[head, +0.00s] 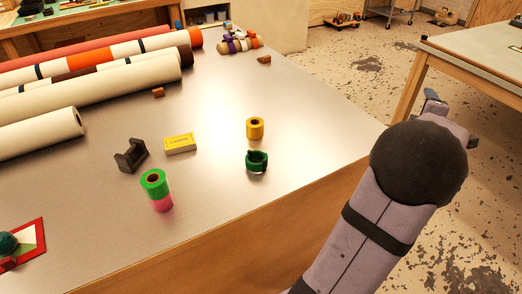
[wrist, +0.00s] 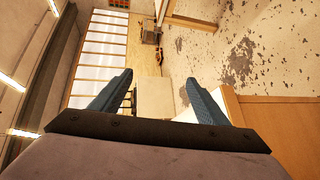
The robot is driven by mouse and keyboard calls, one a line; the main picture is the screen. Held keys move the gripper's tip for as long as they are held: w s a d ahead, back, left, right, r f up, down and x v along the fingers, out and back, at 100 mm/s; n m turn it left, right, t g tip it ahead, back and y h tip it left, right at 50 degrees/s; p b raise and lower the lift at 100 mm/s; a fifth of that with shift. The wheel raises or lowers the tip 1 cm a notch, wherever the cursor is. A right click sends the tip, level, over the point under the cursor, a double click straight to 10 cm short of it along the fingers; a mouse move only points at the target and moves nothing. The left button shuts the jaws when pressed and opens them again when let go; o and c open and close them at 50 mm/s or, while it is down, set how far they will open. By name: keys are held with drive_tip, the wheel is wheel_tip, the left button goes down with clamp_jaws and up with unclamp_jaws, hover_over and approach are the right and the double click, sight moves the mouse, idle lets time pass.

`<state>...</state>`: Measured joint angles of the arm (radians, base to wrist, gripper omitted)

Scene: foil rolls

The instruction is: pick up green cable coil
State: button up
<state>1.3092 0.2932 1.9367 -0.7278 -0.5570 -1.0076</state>
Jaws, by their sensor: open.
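The green cable coil (head: 257,161) is a dark green ring on the metal-topped table (head: 310,120), near its front edge, in the head view. It is not visible in the wrist view. My gripper (wrist: 160,95) shows two blue fingers spread apart with nothing between them. In the head view only a small bluish part of my gripper (head: 434,97) shows beyond my arm, off the table to the right of the coil and well apart from it. The rest of it is hidden behind my arm.
A yellow roll (head: 254,128) stands just behind the coil. A bright green roll (head: 154,183) sits on a pink one (head: 162,204) to the left, near a yellow box (head: 180,144) and a dark holder (head: 131,156). Long rolls (head: 110,85) lie at the back left. The table's right side is clear.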

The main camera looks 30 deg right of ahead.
wheel_tip(320, 180, up, 8)
drive_tip(key=w+a+n+t+p, duration=0.2)
drive_tip(key=p, duration=0.1)
drive_tip(key=m+t+y+p, duration=0.5)
drive_tip(key=t+y+p, duration=0.2)
drive_tip(key=y+p, duration=0.55)
hover_over(263, 165)
drive_tip(key=s+d, duration=0.3)
drive_tip(key=d, duration=0.5)
wheel_tip(263, 165, down, 10)
drive_tip(key=a+f+y, duration=0.1)
drive_tip(key=a+f, duration=0.1)
drive_tip(key=a+f+m+g+y+b, duration=0.1)
drive_tip(key=a+f, duration=0.1)
drive_tip(key=f, duration=0.1)
drive_tip(key=s+a+f+m+g+y, duration=0.1)
drive_tip(key=a+f, duration=0.2)
drive_tip(key=shift+s+a+f+y, duration=0.1)
drive_tip(key=shift+f+y, duration=0.1)
drive_tip(key=shift+y, duration=0.05)
drive_tip(key=shift+r+p+x, duration=0.2)
drive_tip(key=shift+p+x, duration=0.6)
drive_tip(key=shift+x, duration=0.85)
drive_tip(key=shift+d+p+x, duration=0.2)
drive_tip(key=shift+p+x, duration=0.7)
drive_tip(key=shift+x, duration=1.15)
drive_tip(key=shift+f, duration=0.2)
